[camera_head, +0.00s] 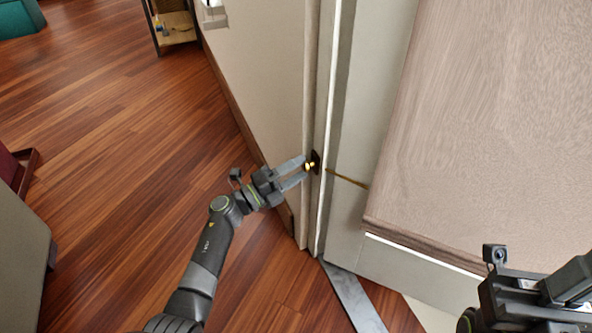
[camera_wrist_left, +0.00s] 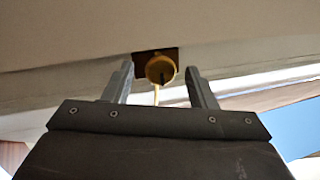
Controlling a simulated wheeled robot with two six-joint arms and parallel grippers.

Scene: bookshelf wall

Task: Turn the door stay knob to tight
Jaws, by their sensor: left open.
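The door stay knob (camera_head: 309,166) is a small brass-yellow knob on a dark plate (camera_head: 316,161) at the edge of the wall by the door. A thin brass rod (camera_head: 347,179) runs right from it to the door (camera_head: 480,130). My left gripper (camera_head: 303,170) is open, with its fingertips at the knob. In the left wrist view the round knob (camera_wrist_left: 160,69) sits between the two fingers, with a dark mark on its face. Clear gaps show on both sides of it. My right gripper is at the lower right, and its fingertips are out of frame.
A pale wall (camera_head: 265,75) rises behind my left gripper. A metal threshold strip (camera_head: 353,298) lies on the wooden floor below the knob. A small shelf (camera_head: 174,28) stands at the far back. The floor (camera_head: 110,130) at left is clear.

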